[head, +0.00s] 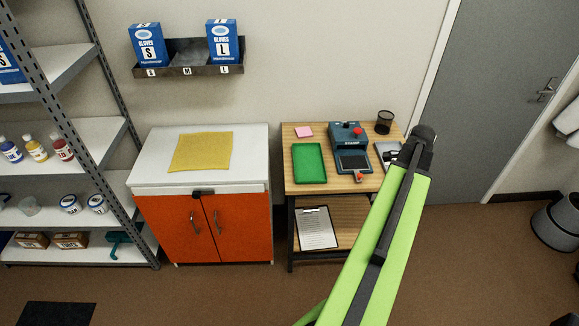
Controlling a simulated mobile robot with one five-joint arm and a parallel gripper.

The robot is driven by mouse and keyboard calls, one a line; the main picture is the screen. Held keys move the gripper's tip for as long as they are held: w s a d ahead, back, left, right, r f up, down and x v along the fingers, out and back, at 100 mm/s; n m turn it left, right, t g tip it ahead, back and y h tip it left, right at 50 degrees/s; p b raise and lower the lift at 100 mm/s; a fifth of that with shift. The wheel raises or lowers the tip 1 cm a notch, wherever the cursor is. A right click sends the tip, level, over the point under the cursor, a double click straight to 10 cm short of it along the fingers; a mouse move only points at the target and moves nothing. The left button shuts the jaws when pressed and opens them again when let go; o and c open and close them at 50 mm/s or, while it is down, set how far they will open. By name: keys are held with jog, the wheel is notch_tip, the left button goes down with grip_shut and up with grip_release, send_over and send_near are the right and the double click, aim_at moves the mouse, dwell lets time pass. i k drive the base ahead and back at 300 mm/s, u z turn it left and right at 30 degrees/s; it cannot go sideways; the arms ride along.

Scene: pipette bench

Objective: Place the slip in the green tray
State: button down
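The green tray (309,180) lies flat on the left part of the small wooden table and looks empty. A small pink piece of paper (304,132) lies on the table just behind the tray, apart from it. It is the only loose slip-like paper I see on the tabletop; no writing can be read. My green arm rises from the bottom of the head view to a dark joint in front of the table's right side. My gripper itself does not show.
A teal device (346,138) with red knobs stands right of the tray. A black mesh cup (384,122) and a grey-white item (386,150) are farther right. A clipboard (317,228) lies on the lower shelf. An orange cabinet (176,225) stands to the left. The floor in front is clear.

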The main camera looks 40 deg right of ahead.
aim_at(310, 172)
jog(key=z, duration=0.05)
jog(key=i, duration=1)
jog(key=u, duration=0.05)
